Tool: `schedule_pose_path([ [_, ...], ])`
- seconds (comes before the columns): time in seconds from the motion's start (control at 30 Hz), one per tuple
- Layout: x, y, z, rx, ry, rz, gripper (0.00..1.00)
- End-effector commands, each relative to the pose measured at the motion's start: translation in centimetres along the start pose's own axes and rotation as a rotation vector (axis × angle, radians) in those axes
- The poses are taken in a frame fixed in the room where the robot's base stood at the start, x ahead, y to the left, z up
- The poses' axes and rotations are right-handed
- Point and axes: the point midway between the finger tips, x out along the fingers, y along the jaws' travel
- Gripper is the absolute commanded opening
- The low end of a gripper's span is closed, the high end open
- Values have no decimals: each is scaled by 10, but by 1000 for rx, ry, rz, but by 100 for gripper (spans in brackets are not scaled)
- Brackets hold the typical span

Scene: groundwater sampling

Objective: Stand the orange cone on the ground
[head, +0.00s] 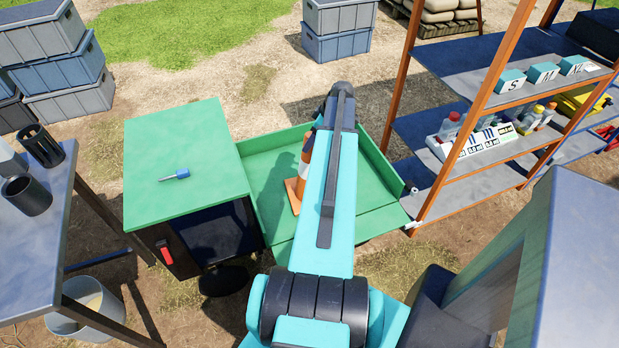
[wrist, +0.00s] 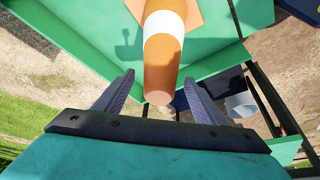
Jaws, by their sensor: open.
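The orange cone (head: 304,162) with a white band and a square orange base (head: 292,196) stands upright in the green tray (head: 362,224), mostly hidden behind my arm in the head view. In the wrist view the cone (wrist: 162,62) is seen from above, its tip pointing toward my gripper. My gripper (wrist: 142,84) is open, with one grey finger on each side of the cone's upper end. I cannot tell whether either finger touches it; a gap shows on both sides. The gripper itself is hidden by my arm in the head view.
A green-topped cabinet (head: 200,135) with a small blue-handled tool (head: 175,175) stands left of the tray. A shelf rack (head: 480,70) stands right of it. A grey table (head: 25,240) with black cylinders is at far left. Bare ground lies beyond the tray.

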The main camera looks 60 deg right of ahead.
Motion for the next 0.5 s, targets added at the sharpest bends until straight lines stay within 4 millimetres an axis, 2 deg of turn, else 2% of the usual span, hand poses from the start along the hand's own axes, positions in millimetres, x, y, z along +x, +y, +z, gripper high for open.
schedule_pose_path([
  [0.13, 0, 0, 0, 0, 0, 0, 64],
  [0.4, 0, 0, 0, -1, 0, 0, 20],
  [0.5, -1, 0, -2, -2, 1, 0, 19],
])
